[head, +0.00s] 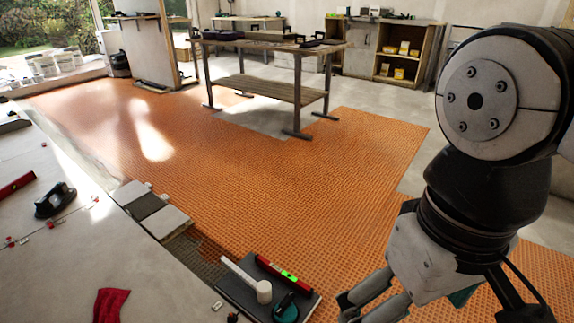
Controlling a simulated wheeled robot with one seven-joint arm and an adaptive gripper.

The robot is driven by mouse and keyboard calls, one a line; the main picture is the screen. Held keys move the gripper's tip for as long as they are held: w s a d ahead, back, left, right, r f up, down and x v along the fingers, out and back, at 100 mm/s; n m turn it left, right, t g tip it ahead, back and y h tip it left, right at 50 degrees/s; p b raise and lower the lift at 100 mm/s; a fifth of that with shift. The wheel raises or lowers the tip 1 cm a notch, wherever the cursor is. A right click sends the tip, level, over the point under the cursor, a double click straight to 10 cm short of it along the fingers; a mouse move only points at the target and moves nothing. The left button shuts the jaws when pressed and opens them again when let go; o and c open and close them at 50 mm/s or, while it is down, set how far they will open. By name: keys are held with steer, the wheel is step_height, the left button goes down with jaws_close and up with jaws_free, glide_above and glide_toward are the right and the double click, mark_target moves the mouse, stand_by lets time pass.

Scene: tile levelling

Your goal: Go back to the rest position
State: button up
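My gripper (354,309) is at the lower right, at the end of my grey and black arm. Its two fingers point down and left over the orange mat and look apart, with nothing seen between them; the lower finger runs to the picture's bottom edge. Left of it, a dark board (240,291) carries a white cylindrical piece (264,292), a red level with a green vial (289,276) and a round teal-topped tool (286,309). The gripper is apart from these things.
An orange textured mat (270,190) covers much of the floor. Pale tiles (60,240) lie at left, with a black suction-type tool (55,201), a red level (17,185) and a red cloth (111,304). A workbench (270,90) stands behind; shelves (400,55) line the back wall.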

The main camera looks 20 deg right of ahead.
steer(key=shift+s, duration=0.1)
stand_by(0.5)
step_height(320, 180, up, 36)
steer(key=t+p, duration=0.4)
steer(key=p, duration=3)
steer(key=shift+d, duration=0.15)
